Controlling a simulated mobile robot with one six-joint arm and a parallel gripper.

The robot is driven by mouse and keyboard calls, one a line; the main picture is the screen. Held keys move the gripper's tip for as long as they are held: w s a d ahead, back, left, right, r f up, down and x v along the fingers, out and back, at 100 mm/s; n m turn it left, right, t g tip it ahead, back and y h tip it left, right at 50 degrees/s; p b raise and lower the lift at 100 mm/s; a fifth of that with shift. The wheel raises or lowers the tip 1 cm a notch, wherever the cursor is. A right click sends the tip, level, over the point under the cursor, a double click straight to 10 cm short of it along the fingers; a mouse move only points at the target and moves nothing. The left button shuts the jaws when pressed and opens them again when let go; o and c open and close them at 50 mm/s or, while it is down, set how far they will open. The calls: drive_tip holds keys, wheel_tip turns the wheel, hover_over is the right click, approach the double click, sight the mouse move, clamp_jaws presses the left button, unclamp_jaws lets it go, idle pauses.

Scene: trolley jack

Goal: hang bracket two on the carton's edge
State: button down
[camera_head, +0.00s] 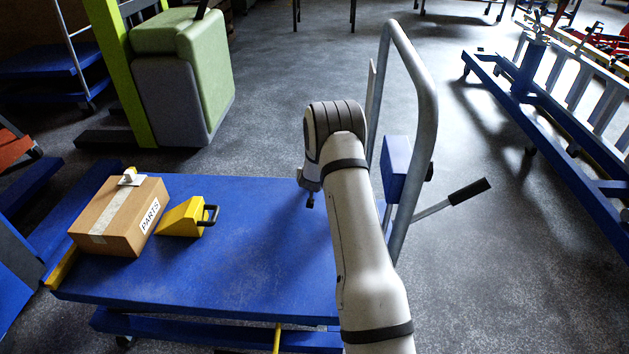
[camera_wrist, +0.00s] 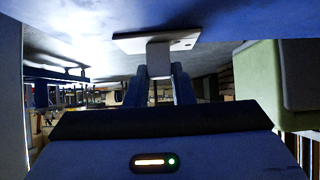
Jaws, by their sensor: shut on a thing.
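The cardboard carton (camera_head: 98,222), with a tape strip and a PARTS label, sits at the left end of the blue platform (camera_head: 262,240). A small white bracket (camera_head: 130,178) is at the carton's far top edge. My gripper (camera_wrist: 159,75) is shut on another white bracket (camera_wrist: 157,42), a flat plate with a block between the fingers; I take it as bracket two. In the head view my gripper (camera_head: 310,198) shows only in part beside my arm, over the platform and well right of the carton. The held bracket cannot be made out there.
A yellow wedge (camera_head: 180,218) with a black handle stands right of the carton. A grey push-bar frame (camera_head: 425,110) with a blue box (camera_head: 396,168) and a lever rises at the platform's right end. The platform between wedge and arm is clear.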

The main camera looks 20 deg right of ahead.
wheel_tip(320, 180, up, 10)
drive_tip(key=p, duration=0.4)
idle(0.9)
drive_tip(key=s+a+n+y, duration=0.4)
drive_tip(key=s+a, duration=1.1)
drive_tip(key=s, duration=0.2)
drive_tip(key=s+r+p, duration=0.2)
drive_tip(key=r+p, duration=1.1)
drive_tip(key=r, duration=0.1)
drive_tip(key=s+r+p, duration=0.3)
drive_tip(key=r+p, duration=1)
drive_tip(key=r, duration=0.2)
drive_tip(key=s+a+f, duration=0.2)
drive_tip(key=s+f, duration=0.2)
drive_tip(key=f, duration=0.2)
drive_tip(key=shift+s+n+t, duration=0.25)
drive_tip(key=shift+n+t, duration=0.15)
drive_tip(key=shift+s, duration=0.1)
